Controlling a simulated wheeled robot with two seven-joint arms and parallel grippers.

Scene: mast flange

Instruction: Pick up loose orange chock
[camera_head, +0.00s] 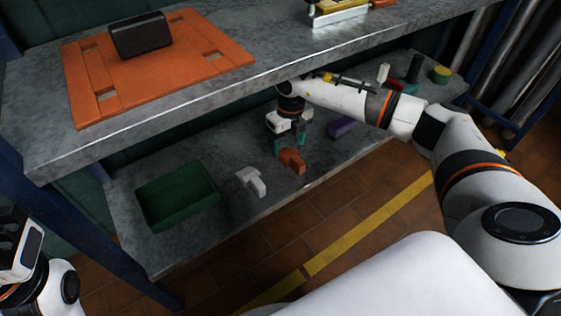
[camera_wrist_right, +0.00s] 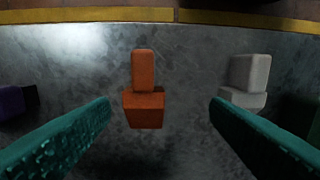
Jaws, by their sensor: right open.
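The loose orange chock (camera_head: 292,160) lies on the lower shelf near its front edge. In the right wrist view the chock (camera_wrist_right: 144,98) sits between the two teal fingers, a little left of the middle, with bare shelf on both sides of it. My right gripper (camera_head: 288,146) reaches in under the upper shelf and is just over or behind the chock. In the right wrist view my right gripper (camera_wrist_right: 160,108) is open and empty. My left arm shows only at the lower left edge of the head view, and its fingertips are not seen.
A white chock (camera_head: 252,182) and a green bin (camera_head: 178,196) lie left of the orange one. A purple piece (camera_head: 341,127) lies to the right. The upper shelf (camera_head: 230,100) overhangs my right arm; it bears an orange plate (camera_head: 150,75) with a black block (camera_head: 141,36).

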